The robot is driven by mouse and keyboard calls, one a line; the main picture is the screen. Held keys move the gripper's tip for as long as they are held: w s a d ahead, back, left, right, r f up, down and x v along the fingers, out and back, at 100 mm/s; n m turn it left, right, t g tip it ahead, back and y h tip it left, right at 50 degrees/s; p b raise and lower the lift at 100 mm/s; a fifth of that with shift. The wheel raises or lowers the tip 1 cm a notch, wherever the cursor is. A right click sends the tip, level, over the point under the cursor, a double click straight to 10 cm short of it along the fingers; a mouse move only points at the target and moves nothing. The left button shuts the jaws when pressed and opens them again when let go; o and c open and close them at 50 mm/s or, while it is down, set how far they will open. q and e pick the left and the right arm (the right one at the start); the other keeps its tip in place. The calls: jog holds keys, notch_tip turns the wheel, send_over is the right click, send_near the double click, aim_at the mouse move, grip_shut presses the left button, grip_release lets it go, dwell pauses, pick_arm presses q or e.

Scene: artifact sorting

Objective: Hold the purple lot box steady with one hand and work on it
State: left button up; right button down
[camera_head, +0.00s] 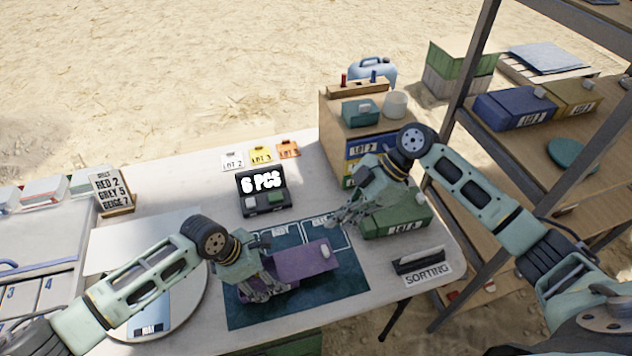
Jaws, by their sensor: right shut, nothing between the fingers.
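The purple lot box (308,264) rests on the dark blue-green mat (345,283), with a small pale piece on its top near the right end. My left gripper (268,290) is at the box's left end, its fingers against or around that end. The fingers and the box overlap, so I cannot tell whether they grip it. My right gripper (340,218) is shut and empty, above the back right of the mat. It is apart from the purple box and just left of the green lot box (398,216).
A SORTING sign (425,272) is at the right, and a round plate (190,308) lies at the left under my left arm. A shelf rack (468,60) bounds the right side.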

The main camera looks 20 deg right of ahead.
pick_arm(q)
jog(key=o, duration=1.3)
jog(key=shift+o, duration=0.2)
